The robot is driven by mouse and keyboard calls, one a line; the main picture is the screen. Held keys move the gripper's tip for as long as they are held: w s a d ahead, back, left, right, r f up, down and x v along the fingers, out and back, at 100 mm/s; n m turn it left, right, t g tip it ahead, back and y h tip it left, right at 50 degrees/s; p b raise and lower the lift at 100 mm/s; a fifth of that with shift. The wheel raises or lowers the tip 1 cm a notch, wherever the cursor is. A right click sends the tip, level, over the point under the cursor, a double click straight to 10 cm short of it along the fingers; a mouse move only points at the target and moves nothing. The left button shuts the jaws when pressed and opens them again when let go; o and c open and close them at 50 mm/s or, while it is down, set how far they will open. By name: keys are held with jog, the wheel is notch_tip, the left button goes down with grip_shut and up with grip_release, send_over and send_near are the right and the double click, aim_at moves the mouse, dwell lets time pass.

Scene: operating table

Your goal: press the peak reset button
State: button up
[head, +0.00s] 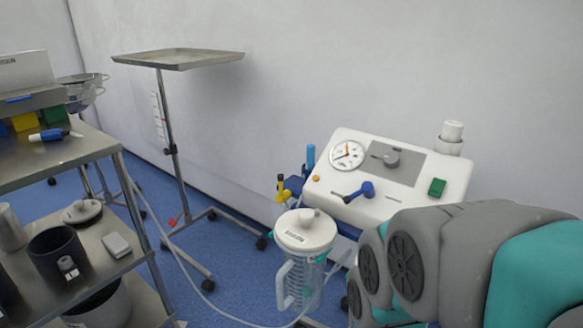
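A white suction-type machine (390,205) stands against the wall, right of centre. A green rocker switch (437,187) is at the panel's right. A small orange button (316,178) sits at the panel's left edge, below the gauge. No label is readable, so I cannot tell for sure which control is the peak reset button. My arm fills the lower right, in front of the machine's lower right part; my gripper is not in view.
A lidded clear jar (305,236) with a hose stands in front of the machine. A steel stand (180,60) with a flat tray is left of it. A metal trolley (75,150) with tools and pots fills the left. Blue floor shows between them.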

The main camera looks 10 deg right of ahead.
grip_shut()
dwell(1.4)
